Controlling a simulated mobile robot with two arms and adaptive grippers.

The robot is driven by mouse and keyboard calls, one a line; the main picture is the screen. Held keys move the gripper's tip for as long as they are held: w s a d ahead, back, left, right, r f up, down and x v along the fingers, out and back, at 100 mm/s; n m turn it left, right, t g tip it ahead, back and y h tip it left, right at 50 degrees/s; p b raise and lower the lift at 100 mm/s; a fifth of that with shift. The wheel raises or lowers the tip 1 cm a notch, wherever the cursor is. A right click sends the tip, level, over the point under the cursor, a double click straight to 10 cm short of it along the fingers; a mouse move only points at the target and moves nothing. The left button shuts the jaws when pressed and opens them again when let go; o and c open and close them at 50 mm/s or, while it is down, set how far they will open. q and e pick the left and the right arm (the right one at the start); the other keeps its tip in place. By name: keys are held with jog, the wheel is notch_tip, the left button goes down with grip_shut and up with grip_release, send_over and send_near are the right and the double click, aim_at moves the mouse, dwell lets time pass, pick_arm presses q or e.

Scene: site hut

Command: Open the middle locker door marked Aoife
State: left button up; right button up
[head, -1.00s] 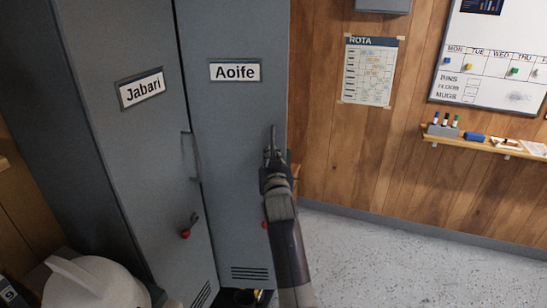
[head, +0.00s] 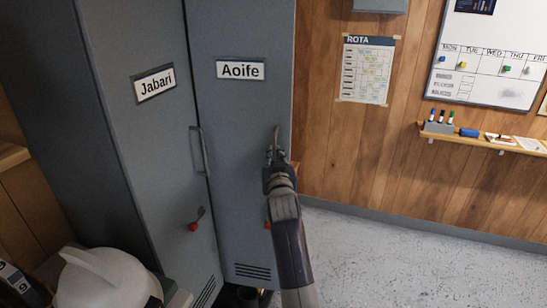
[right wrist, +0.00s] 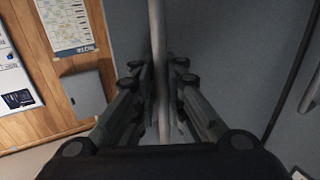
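The Aoife locker door (head: 235,165) is grey with a white name plate (head: 240,70). It looks closed, level with the door on its left. Its upright bar handle (head: 276,135) is near its right edge. My right gripper (head: 274,158) is at this handle, its lower part hidden by the gripper and arm. In the right wrist view the handle (right wrist: 157,50) runs between the two fingers (right wrist: 159,95), which are drawn close in on both sides of it. A red-tipped part (head: 267,226) shows low on the door, partly behind my right arm. My left gripper is out of view.
The Jabari door (head: 150,130) is at left, with its own handle (head: 203,150) and red-knobbed latch (head: 194,225). A white helmet (head: 105,280) is at lower left. A wood wall with a rota sheet (head: 367,69) and pen shelf (head: 490,140) is at right, above clear floor.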

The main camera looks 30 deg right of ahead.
aim_at(275, 120)
jog(key=shift+s+d, duration=0.15)
notch_tip(275, 120, up, 10)
jog(key=shift+r, duration=0.1)
dwell(0.6)
